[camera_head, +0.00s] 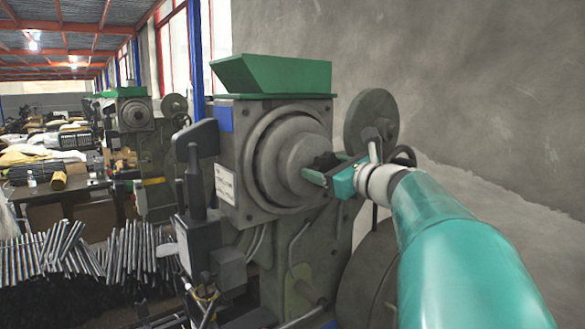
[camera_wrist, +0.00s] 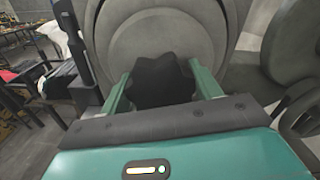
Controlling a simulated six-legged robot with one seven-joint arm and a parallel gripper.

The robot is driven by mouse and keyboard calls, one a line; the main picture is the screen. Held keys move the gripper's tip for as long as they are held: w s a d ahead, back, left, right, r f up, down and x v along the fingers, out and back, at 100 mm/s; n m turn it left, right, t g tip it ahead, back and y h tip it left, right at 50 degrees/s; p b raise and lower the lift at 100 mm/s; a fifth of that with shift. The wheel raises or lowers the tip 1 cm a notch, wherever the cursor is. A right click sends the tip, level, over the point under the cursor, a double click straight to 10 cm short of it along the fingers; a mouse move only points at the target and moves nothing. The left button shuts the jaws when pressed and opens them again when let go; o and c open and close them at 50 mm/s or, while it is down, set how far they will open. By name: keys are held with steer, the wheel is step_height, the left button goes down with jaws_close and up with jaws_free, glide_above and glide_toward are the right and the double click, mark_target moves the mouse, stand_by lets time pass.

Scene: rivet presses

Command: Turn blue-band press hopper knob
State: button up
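The press (camera_head: 285,150) with a blue patch (camera_head: 223,119) on its upper front corner stands in the middle of the head view. A green hopper (camera_head: 275,76) sits on top. A dark lobed knob (camera_head: 325,160) is at the centre of its round grey face. The knob also shows in the wrist view (camera_wrist: 160,80). My gripper (camera_head: 328,170) is at the knob, with one green finger on each side of it in the wrist view (camera_wrist: 160,85). The knob fills most of the gap; I cannot tell whether the fingers press on it. Its lower part is hidden by my gripper.
A grey wheel (camera_head: 371,121) is right behind the press face. A dark lever (camera_head: 195,175) stands at its left. Metal rods (camera_head: 50,255) lie lower left. Another green-topped press (camera_head: 135,115) stands further back. A bare wall is on the right.

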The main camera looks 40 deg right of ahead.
steer(key=shift+n, duration=0.4)
steer(key=n, duration=0.4)
steer(key=shift+a+n, duration=0.2)
steer(key=shift+n, duration=0.1)
steer(key=n, duration=0.6)
steer(key=shift+f, duration=0.2)
steer(key=n, duration=0.6)
steer(key=shift+f+n, duration=0.2)
steer(key=shift+n, duration=0.2)
steer(key=n, duration=0.6)
steer(key=shift+f, duration=0.2)
steer(key=o, duration=1)
steer(key=shift+s, duration=0.1)
